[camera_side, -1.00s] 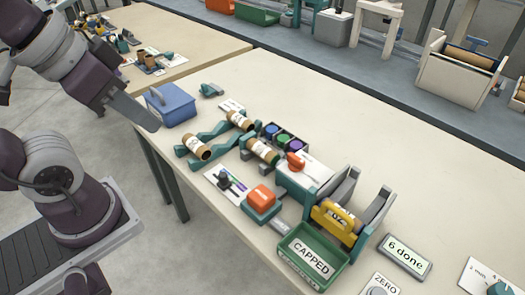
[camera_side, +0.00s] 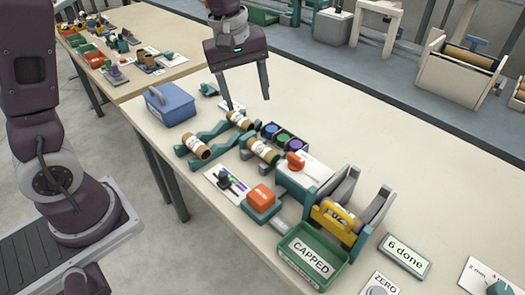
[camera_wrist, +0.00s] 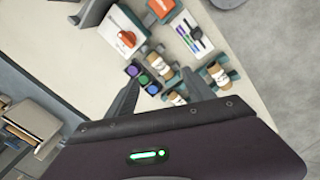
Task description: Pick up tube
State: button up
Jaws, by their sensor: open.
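Several brown cardboard tubes with white labels lie on the table. Two tubes, a left one (camera_side: 196,146) and a rear one (camera_side: 241,121), rest on teal cradle rails (camera_side: 212,134). A third tube (camera_side: 263,151) lies nearer the machine, beside the cap tray. My gripper (camera_side: 249,104) is open and empty, pointing down above the table behind the tubes. In the wrist view the tubes show beyond the fingers, with one tube (camera_wrist: 217,73) to the right and another (camera_wrist: 160,70) between the fingertips' directions. The rear tube is partly hidden by a finger.
A tray of green, blue and purple caps (camera_side: 284,138) stands beside the tubes. A blue lidded box (camera_side: 171,105) is at the left.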

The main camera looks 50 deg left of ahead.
aim_at(263, 146)
jog(key=w+f+n, duration=0.1)
jog(key=w+f, duration=0.1)
jog(key=f, duration=0.2)
jog(key=w+a+f+n+g, duration=0.1)
jog(key=w+f+n, duration=0.1)
jog(key=f, duration=0.3)
jog(key=w+a+f+n, duration=0.1)
jog(key=w+f+n, duration=0.1)
jog(key=w+f, duration=0.1)
jog(key=shift+a+f+g+y, duration=0.15)
jog(key=shift+f+g+y, duration=0.2)
jog(key=shift+f, duration=0.35)
jog(key=shift+n, duration=0.5)
notch_tip(263, 146, down, 8)
jog(key=shift+f, duration=0.25)
grip_shut()
